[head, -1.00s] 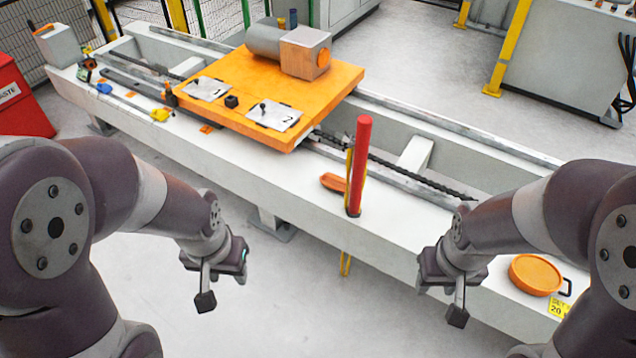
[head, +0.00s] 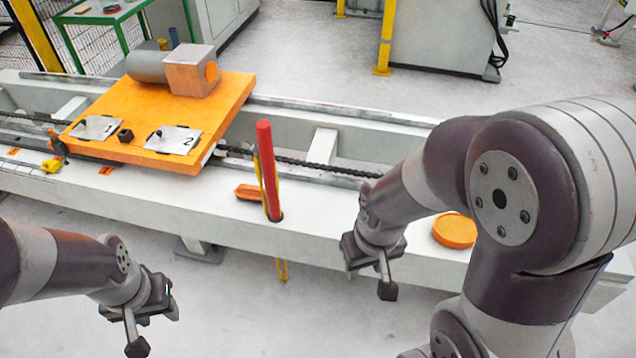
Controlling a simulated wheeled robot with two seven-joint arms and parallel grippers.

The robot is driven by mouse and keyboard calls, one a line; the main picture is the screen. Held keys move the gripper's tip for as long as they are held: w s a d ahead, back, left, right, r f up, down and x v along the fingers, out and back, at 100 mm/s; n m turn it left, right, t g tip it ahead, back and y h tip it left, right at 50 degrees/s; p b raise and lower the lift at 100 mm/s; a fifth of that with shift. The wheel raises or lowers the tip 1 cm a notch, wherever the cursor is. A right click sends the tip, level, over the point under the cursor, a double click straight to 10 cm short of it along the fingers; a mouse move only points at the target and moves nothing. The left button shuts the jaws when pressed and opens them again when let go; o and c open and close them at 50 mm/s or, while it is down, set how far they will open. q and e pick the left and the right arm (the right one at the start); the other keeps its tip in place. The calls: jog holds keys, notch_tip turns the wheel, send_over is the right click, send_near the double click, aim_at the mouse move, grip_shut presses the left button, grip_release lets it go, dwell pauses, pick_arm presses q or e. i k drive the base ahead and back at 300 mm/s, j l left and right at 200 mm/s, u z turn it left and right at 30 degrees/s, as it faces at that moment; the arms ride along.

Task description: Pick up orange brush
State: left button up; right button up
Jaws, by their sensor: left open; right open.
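A small elongated orange object (head: 249,192), which looks like the brush, lies on the white front ledge of the bench, just left of the red post (head: 267,165). Its bristles cannot be made out. My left gripper (head: 150,325) hangs open and empty over the floor in front of the bench, lower left of the orange object. My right gripper (head: 372,272) is open and empty at the bench's front edge, right of and below the orange object. Neither gripper touches it.
An orange plate (head: 108,153) with tiles marked 1 and 2 and a grey motor (head: 190,70) sits on the bench (head: 150,205). A round orange lid (head: 455,230) lies right, partly behind my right arm. A yellow item (head: 52,165) lies at left. The red post stands upright close by.

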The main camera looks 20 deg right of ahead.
aim_at(249, 192)
jog(key=i+j, duration=0.3)
jog(key=i+j+z, duration=0.15)
jog(key=i+j, duration=0.4)
jog(key=j, duration=0.15)
jog(key=i+j+z, duration=0.15)
jog(key=i+j, duration=0.35)
jog(key=j, duration=0.2)
jog(key=i+j+z, duration=0.1)
jog(key=i+j, duration=0.15)
jog(key=j, duration=0.15)
jog(key=i+j+z, duration=0.1)
jog(key=i+j, duration=0.15)
jog(key=j, duration=0.15)
